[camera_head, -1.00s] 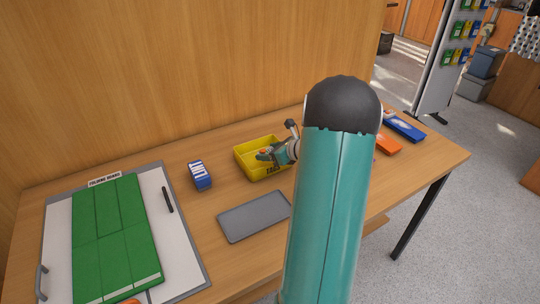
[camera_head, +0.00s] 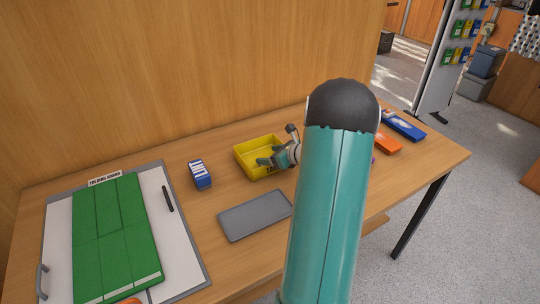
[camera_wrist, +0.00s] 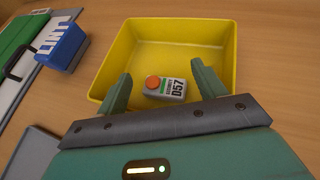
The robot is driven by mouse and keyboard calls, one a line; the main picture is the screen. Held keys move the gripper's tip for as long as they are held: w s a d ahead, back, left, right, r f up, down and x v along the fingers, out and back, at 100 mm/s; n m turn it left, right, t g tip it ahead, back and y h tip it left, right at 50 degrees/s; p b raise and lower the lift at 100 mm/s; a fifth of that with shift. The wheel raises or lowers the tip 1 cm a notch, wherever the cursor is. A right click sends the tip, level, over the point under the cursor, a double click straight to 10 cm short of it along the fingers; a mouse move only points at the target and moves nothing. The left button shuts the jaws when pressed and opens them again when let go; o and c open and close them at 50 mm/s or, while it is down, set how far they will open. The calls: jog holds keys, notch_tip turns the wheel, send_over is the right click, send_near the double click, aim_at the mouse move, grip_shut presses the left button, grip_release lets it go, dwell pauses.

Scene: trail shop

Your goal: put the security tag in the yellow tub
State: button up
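The security tag (camera_wrist: 166,88) is a small grey block with an orange button and a label reading D57. In the wrist view it lies inside the yellow tub (camera_wrist: 232,55), seemingly on its floor near the front wall. My gripper (camera_wrist: 161,70) is open above the tub, with a finger on each side of the tag in the picture and gaps between. In the head view my gripper (camera_head: 264,160) is over the yellow tub (camera_head: 244,160) on the table. The tag cannot be made out there.
A folding board with green cloth (camera_head: 115,235) is at left. Orange (camera_head: 388,145) and blue (camera_head: 404,128) boxes lie at right, partly behind my arm.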

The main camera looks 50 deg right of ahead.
jog(key=shift+s+a+f, duration=0.2)
jog(key=shift+a+f, duration=0.15)
jog(key=shift+f, duration=0.3)
jog(key=shift+r, duration=0.35)
jog(key=w+r+v, duration=0.1)
jog(key=v, duration=1.1)
jog(key=w+a+r+n+g+y, duration=0.1)
jog(key=a+r+n+g, duration=0.15)
jog(key=a+n, duration=0.4)
jog(key=w+a+r+n+g+y, duration=0.1)
jog(key=a+r+n+y, duration=0.15)
jog(key=a, duration=0.75)
jog(key=w+a+r+n+g, duration=0.2)
jog(key=a+r+n, duration=0.1)
jog(key=a+n, duration=0.4)
jog(key=s+a+r+n+h, duration=0.2)
jog(key=s+a+n, duration=0.4)
jog(key=a+n, duration=0.3)
jog(key=s+a+r+n+g+h, duration=0.1)
jog(key=s+a+r+n+h, duration=0.1)
jog(key=s+a+n, duration=0.4)
jog(key=a+n, duration=0.3)
jog(key=n, duration=0.1)
jog(key=shift+s+a+r, duration=0.15)
jog(key=shift+a+r, duration=0.2)
jog(key=shift+r, duration=0.05)
